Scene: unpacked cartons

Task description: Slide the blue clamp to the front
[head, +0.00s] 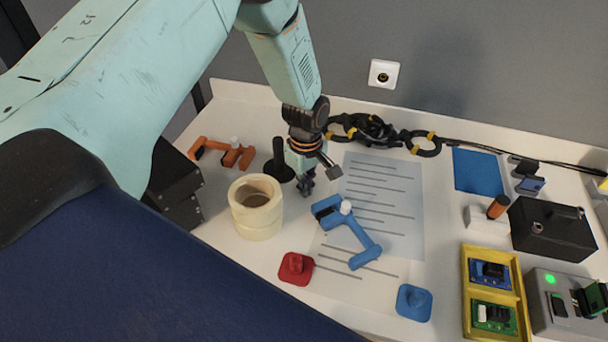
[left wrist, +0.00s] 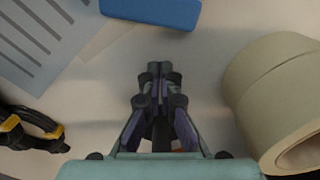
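The blue clamp (head: 361,240) lies on the white table, partly over a printed sheet, with a white knob near its upper left end. Part of its blue body shows at the top of the left wrist view (left wrist: 150,11). My left gripper (head: 306,188) points down, a little behind and left of the clamp and apart from it. In the left wrist view its fingertips (left wrist: 159,69) are close together with nothing visible between them. My right gripper is not in view.
Cream tape rolls (head: 256,223) stand left of the clamp, and a black stand (head: 279,170) and an orange clamp (head: 222,152) behind them. Red (head: 296,268) and blue (head: 414,302) knobbed pieces sit near the front. Black cables (head: 370,130) lie behind; the printed sheet (head: 395,195) is flat.

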